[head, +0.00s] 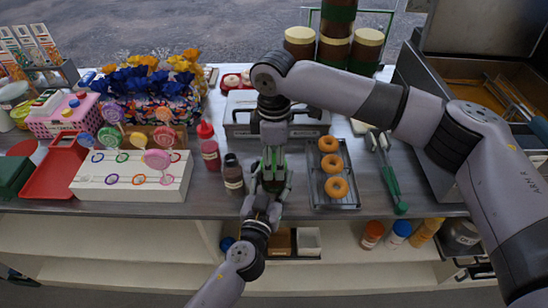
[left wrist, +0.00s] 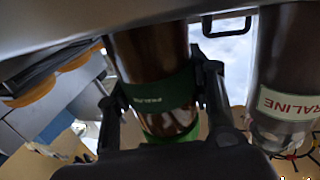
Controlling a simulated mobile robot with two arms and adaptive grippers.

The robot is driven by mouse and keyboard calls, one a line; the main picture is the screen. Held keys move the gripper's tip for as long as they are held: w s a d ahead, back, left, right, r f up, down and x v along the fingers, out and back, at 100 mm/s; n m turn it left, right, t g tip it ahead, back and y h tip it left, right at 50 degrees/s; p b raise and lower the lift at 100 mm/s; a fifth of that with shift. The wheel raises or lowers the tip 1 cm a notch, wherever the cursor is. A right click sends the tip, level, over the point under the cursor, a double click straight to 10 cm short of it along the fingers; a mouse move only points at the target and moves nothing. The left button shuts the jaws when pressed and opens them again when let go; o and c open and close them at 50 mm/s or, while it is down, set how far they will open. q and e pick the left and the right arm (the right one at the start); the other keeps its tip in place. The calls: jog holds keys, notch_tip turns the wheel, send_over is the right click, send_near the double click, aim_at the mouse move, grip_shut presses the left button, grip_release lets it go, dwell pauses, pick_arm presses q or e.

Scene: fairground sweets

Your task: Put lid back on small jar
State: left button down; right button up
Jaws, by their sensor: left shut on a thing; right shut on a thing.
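The small jar (left wrist: 152,55) is brown with a green PRALINE label and stands between the fingers of my left gripper (left wrist: 165,100) in the left wrist view. My left gripper (head: 268,187) is shut on it; in the head view the fingers mostly hide the jar. My right gripper (head: 272,153) is directly above and beyond, pointing down, shut on a small green thing that looks like the lid (head: 267,158). Its fingers hide most of that lid. I cannot tell whether the lid touches the jar.
A dark PRALINE bottle (head: 233,178) stands close to the left, also in the left wrist view (left wrist: 287,90), with a red bottle (head: 209,150) behind. A doughnut tray (head: 318,190) is close to the right. A lollipop stand (head: 128,195) is farther left. The counter's front edge is near.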

jog(key=c, duration=0.4)
jog(key=shift+m, duration=0.9)
jog(key=o, duration=1.3)
jog(key=shift+c, duration=0.2)
jog(key=shift+r, duration=2.25)
